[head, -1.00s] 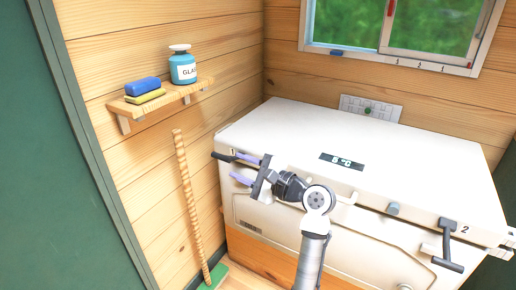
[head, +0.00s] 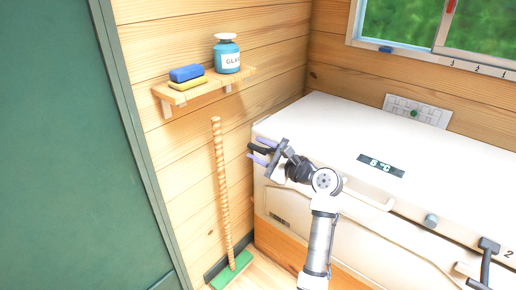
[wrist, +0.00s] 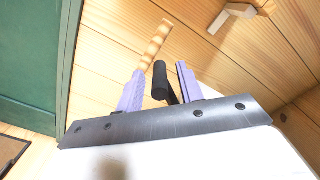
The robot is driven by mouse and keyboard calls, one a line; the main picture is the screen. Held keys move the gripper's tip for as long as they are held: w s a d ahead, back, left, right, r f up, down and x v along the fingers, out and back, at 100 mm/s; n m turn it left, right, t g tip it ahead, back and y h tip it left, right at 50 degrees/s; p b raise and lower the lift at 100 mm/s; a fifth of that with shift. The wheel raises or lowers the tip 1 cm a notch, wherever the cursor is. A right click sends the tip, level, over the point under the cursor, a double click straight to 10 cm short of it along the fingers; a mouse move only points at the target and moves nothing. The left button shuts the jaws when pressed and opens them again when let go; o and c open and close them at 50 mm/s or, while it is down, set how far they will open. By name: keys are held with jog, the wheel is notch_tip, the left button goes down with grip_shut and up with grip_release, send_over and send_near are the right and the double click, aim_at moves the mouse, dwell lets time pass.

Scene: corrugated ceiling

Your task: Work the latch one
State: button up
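Latch one is a black bar handle (head: 258,150) at the left front corner of the white chest (head: 330,129). In the wrist view the handle (wrist: 160,82) stands between my two purple fingers. My gripper (head: 256,151) is open around it, with a visible gap on each side. It also shows in the wrist view (wrist: 160,68). The latch's base is hidden behind my gripper's palm plate. Latch two (head: 487,262), with a dark handle hanging down, sits at the right of the chest's front.
A wooden shelf (head: 213,91) with a blue sponge, a yellow sponge and a bottle is on the left wall. A broom (head: 222,190) leans below it. A green panel (head: 60,150) fills the far left.

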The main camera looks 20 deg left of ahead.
jog(key=shift+w+a, duration=0.2)
jog(key=shift+a, duration=0.25)
grip_shut()
jog(key=shift+f, duration=0.1)
